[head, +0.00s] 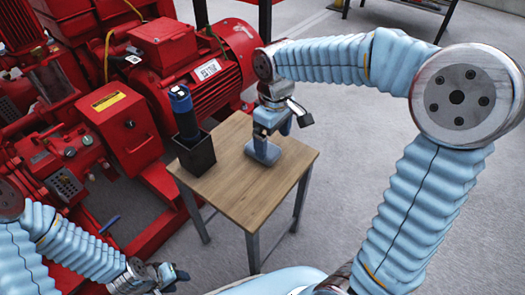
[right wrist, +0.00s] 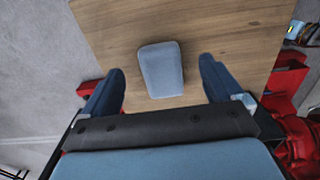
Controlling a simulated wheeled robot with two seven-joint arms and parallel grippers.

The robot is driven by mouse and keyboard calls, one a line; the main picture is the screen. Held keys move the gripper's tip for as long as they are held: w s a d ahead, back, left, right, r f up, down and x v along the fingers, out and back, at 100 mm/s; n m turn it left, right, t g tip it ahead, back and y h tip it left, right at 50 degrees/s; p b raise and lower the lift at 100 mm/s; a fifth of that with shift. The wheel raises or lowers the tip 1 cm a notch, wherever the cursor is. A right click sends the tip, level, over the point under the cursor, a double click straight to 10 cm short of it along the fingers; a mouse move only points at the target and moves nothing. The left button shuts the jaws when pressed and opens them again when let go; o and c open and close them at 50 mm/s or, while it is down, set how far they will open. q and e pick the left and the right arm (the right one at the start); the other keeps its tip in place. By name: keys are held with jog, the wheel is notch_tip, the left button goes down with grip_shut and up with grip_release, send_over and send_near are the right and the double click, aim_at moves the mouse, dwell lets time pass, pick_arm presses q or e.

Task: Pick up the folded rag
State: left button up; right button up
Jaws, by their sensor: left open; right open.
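The folded rag (right wrist: 161,68) is a light blue, rounded pad lying on the wooden table. In the right wrist view it lies ahead of and between the two fingers of my right gripper (right wrist: 160,88), which is open and empty. In the head view the rag (head: 263,151) lies right below my right gripper (head: 271,128), which partly hides it. A gap between fingers and rag cannot be judged clearly there. My left gripper (head: 172,278) is open at the bottom left, away from the table, with nothing seen in it.
The small wooden table (head: 240,205) has free room in front of the rag. A black open box (head: 196,156) stands at its left edge with a dark, blue-topped cylindrical tool (head: 183,110) upright in it. The red pumpset (head: 130,130) stands close behind and left.

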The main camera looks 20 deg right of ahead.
aim_at(272, 152)
jog(key=f+b, duration=0.1)
jog(key=f, duration=0.4)
jog(key=shift+w+f, duration=0.1)
jog(key=shift+w, duration=0.1)
jog(key=c, duration=0.8)
